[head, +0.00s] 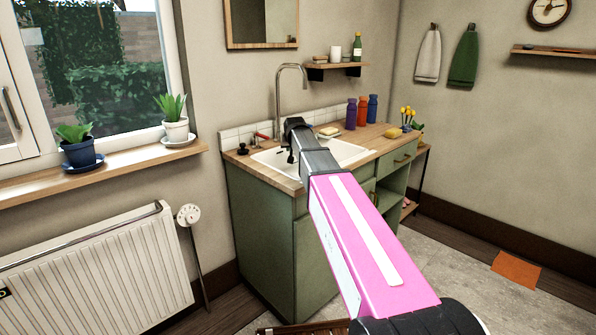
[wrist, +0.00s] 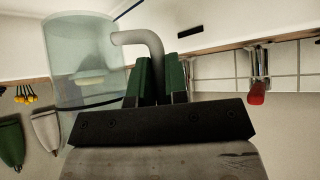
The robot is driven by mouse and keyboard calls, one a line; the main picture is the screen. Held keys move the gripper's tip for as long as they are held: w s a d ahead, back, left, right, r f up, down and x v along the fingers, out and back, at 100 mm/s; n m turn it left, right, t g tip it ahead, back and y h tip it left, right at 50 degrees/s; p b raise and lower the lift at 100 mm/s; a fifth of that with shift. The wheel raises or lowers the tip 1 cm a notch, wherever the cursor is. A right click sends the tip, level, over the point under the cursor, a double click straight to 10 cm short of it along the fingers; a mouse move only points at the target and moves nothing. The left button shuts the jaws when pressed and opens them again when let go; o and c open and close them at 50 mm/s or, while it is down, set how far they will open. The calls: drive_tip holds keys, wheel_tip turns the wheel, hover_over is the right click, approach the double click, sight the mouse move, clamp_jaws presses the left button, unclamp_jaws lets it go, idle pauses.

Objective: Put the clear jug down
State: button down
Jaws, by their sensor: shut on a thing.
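The clear jug (wrist: 72,60) shows in the left part of the wrist view, with a dark line around one end. Its grey curved handle (wrist: 140,40) runs between the two green fingers of my gripper (wrist: 160,82), which is shut on it. The jug looks empty. In the head view my gripper (head: 291,155) is at the far end of my pink arm, over the left part of the sink counter. I cannot make out the jug there. The gap between the jug and the counter cannot be judged.
The white sink (head: 335,151) is set in a wooden counter (head: 283,182) with a tall tap (head: 279,100). Purple, orange and blue bottles (head: 362,112), a yellow sponge (head: 393,133) and a red-handled thing (head: 263,136) stand or lie there. Bare wood lies along the front edge.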

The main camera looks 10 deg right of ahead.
wheel_tip(320, 180, down, 9)
drive_tip(key=shift+r, duration=0.2)
drive_tip(key=shift+f, duration=0.1)
drive_tip(key=c, duration=1.1)
unclamp_jaws()
drive_tip(key=v, duration=0.7)
drive_tip(key=shift+s+r, duration=0.25)
drive_tip(key=shift+r, duration=0.1)
